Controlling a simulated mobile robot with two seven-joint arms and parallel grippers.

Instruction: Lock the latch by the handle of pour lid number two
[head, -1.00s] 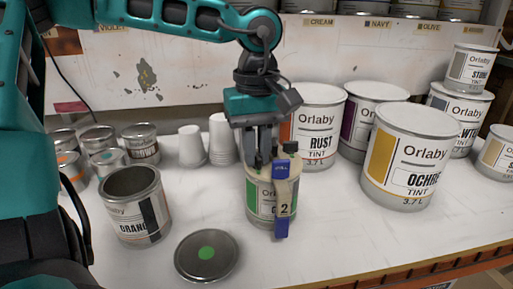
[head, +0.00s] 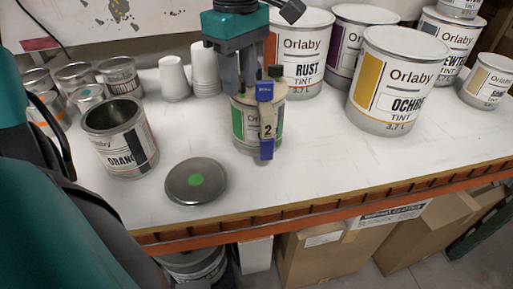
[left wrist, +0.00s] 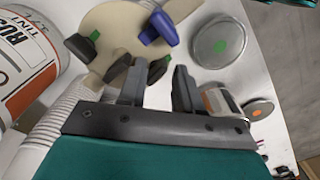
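The can with pour lid number two (head: 241,123) stands upright on the bench, with a green label and a "2" on the lid's front strip. Blue latch parts (head: 265,92) show at the top and bottom of that strip, and a black cap (head: 275,71) sits on the lid. In the left wrist view I see the beige lid (left wrist: 110,25), a blue latch handle (left wrist: 160,28) and several dark knobs (left wrist: 83,43). My left gripper (head: 240,88) points down over the lid's left rear side. Its two fingers (left wrist: 157,88) are apart, with a dark knob just beyond the gap. Contact is unclear. My right gripper is out of view.
An open orange can (head: 112,150) and a grey disc lid with a green dot (head: 196,182) are left of the can. White cups (head: 174,79) and the Rust can (head: 302,85) stand close behind. The Ochre can (head: 392,90) is right. The bench front is clear.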

